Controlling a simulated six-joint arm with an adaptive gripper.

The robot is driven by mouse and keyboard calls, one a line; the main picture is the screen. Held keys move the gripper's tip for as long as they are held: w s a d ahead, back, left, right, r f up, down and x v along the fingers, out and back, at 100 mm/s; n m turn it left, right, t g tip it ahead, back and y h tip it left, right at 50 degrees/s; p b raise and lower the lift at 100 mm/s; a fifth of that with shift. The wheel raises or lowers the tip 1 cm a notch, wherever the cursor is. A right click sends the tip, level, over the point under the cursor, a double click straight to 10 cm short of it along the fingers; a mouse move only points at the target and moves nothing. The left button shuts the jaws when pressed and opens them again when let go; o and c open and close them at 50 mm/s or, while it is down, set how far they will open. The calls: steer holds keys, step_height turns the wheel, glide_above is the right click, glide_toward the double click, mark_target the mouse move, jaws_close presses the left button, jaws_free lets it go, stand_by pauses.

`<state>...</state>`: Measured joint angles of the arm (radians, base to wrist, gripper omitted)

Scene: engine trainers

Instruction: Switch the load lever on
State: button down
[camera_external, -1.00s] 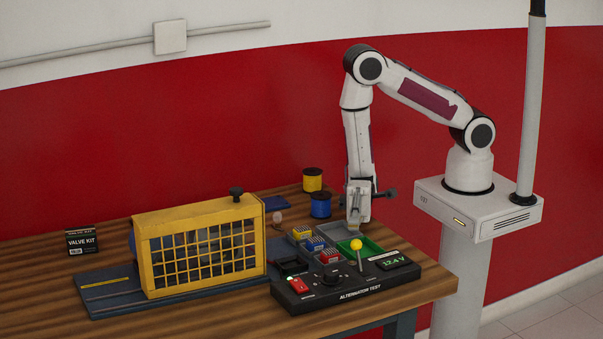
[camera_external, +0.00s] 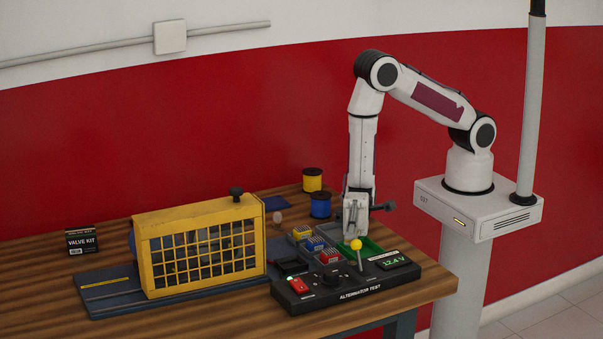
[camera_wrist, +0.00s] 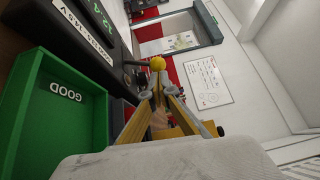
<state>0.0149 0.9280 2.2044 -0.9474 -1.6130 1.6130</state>
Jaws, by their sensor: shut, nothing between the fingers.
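The load lever, with a round yellow knob (camera_external: 356,244) on a thin stem, stands up from the black alternator test panel (camera_external: 345,296). In the wrist view the yellow knob (camera_wrist: 157,63) shows just beyond my fingertips. My gripper (camera_external: 353,234) is shut and empty, pointing down directly behind the knob in the external view. The wrist view shows its two fingers meeting at the tips (camera_wrist: 158,88). I cannot tell whether the fingertips touch the knob. The panel's display (camera_external: 393,262) reads 12.4 V.
A green bin (camera_external: 373,246), marked GOOD in the wrist view, lies under my gripper. Small yellow, blue and red blocks (camera_external: 315,243) sit in trays to the left. A red switch (camera_external: 298,285) is on the panel. A yellow caged guard (camera_external: 200,245) stands farther left.

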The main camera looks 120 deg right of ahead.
steer(key=shift+a+r+n+g+h, duration=0.4)
steer(key=shift+a+r+n+h, duration=0.05)
steer(key=shift+r+n+h, duration=0.05)
stand_by(1.2)
steer(key=shift+a+r+n+g+h, duration=0.4)
steer(key=shift+a+r+n+h, duration=0.2)
steer(key=shift+a, duration=0.05)
steer(key=shift+a+r+n+g+h, duration=0.2)
steer(key=shift+a+h, duration=0.2)
steer(key=shift+h, duration=0.05)
steer(key=shift+a+r+n+g+h, duration=0.15)
steer(key=shift+a+n+g+h, duration=0.05)
steer(key=shift+a+h, duration=0.2)
steer(key=shift+a+r+n+h, duration=0.2)
steer(key=shift+a+n+h, duration=0.2)
steer(key=shift+a+h, duration=0.2)
steer(key=shift+f, duration=0.1)
steer(key=shift+r, duration=0.25)
steer(key=shift+r, duration=0.35)
steer(key=shift+r, duration=0.25)
